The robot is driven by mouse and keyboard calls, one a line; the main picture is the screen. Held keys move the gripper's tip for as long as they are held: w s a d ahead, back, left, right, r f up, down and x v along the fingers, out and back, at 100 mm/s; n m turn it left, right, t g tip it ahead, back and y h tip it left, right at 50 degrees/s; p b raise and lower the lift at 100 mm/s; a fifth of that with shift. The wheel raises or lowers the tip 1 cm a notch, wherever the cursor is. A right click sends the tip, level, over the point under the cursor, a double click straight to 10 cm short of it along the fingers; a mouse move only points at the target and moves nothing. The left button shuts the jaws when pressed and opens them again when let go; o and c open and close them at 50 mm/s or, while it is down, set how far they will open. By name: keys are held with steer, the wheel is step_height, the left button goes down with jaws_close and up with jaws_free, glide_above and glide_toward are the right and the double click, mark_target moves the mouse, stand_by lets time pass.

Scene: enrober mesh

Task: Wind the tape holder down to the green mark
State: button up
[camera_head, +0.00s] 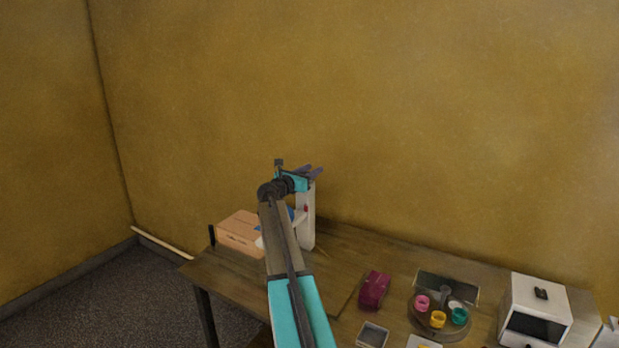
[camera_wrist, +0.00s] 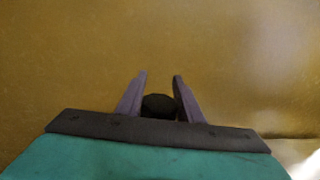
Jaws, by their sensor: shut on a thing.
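A pale upright column (camera_head: 307,232) stands on the table at the back left, with a small red spot on its face. A blue part (camera_head: 291,214) shows beside it, partly behind my arm; I cannot tell whether it is the tape holder. I cannot make out a green mark. My gripper (camera_head: 314,171) is at the top of the column. In the wrist view my gripper's fingers (camera_wrist: 160,76) stand on either side of a dark round knob (camera_wrist: 158,104), shut on it. My arm hides part of the column's left side.
An orange-tan box (camera_head: 238,230) sits left of the column. To the right are a maroon object (camera_head: 374,289), a grey tray (camera_head: 372,335), a round tray (camera_head: 421,326) with coloured cups, and a white box-shaped machine (camera_head: 546,301). The wall is close behind the table.

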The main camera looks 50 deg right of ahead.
steer(key=shift+s+f+m+g+b, duration=0.1)
steer(key=shift+s+m+g+b, duration=0.1)
steer(key=shift+m+g+b, duration=0.65)
steer(key=shift+s+m+g+b, duration=0.15)
steer(key=shift+m+g+b, duration=0.2)
steer(key=shift+g+b, duration=0.55)
steer(key=shift+s+f+m+g+b, duration=0.1)
steer(key=shift+s+m+g+b, duration=0.1)
steer(key=shift+m+g+b, duration=0.7)
steer(key=shift+s+g+p, duration=0.1)
steer(key=shift+g+p, duration=0.2)
steer(key=shift+g, duration=0.05)
steer(key=o, duration=1.1)
steer(key=shift+r, duration=0.1)
steer(key=shift+c, duration=0.2)
steer(key=shift+a, duration=0.1)
steer(key=w+a+b, duration=0.2)
steer(key=a+b, duration=0.2)
steer(key=a, duration=0.9)
steer(key=shift+a, duration=0.3)
